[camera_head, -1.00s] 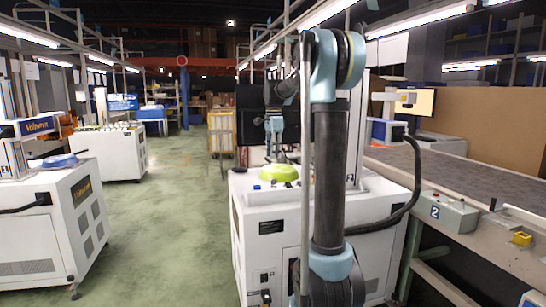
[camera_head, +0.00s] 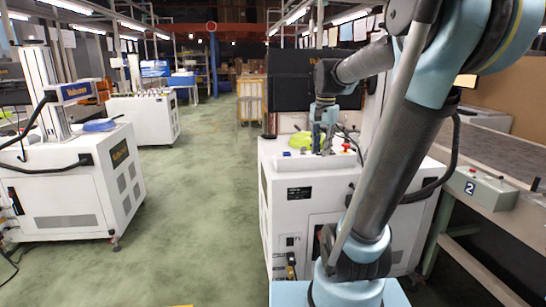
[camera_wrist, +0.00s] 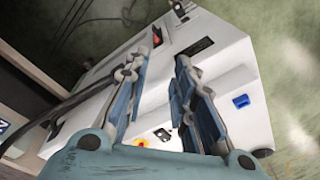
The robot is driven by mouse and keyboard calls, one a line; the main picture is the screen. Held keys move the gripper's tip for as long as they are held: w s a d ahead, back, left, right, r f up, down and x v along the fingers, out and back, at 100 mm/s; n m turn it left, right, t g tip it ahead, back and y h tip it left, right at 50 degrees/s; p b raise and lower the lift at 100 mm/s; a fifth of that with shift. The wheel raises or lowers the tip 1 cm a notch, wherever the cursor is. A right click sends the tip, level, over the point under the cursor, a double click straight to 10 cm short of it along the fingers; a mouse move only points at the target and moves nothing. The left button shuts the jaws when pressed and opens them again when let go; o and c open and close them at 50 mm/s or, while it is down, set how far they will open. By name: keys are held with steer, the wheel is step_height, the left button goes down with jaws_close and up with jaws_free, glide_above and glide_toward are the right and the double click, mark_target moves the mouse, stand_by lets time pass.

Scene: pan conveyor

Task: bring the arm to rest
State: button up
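My arm (camera_head: 405,140) rises from my base at the lower right, and its far part bends over a white machine. My gripper (camera_head: 322,148) points down above the machine's top in the head view. In the wrist view my gripper (camera_wrist: 160,68) has its two blue-grey fingers apart with nothing held between them. The white machine top (camera_wrist: 215,55) shows behind the fingers. A green rounded object (camera_head: 300,140) sits on the machine, just left of and partly behind my gripper in the head view. I cannot make it out in the wrist view.
The white machine (camera_head: 310,225) stands close in front of my base. A grey bench (camera_head: 500,155) with a control box (camera_head: 480,188) is at the right. Another white machine (camera_head: 75,190) bearing a blue object (camera_head: 100,126) stands left. The green floor (camera_head: 190,230) between them is clear.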

steer(key=s+d+f+n+t, duration=0.1)
steer(key=s+f+n, duration=0.7)
steer(key=s+f, duration=1)
steer(key=shift+s+d+f, duration=0.25)
steer(key=shift+s+d, duration=0.2)
steer(key=shift+s, duration=0.7)
steer(key=shift+w+f, duration=0.2)
steer(key=shift+w, duration=0.3)
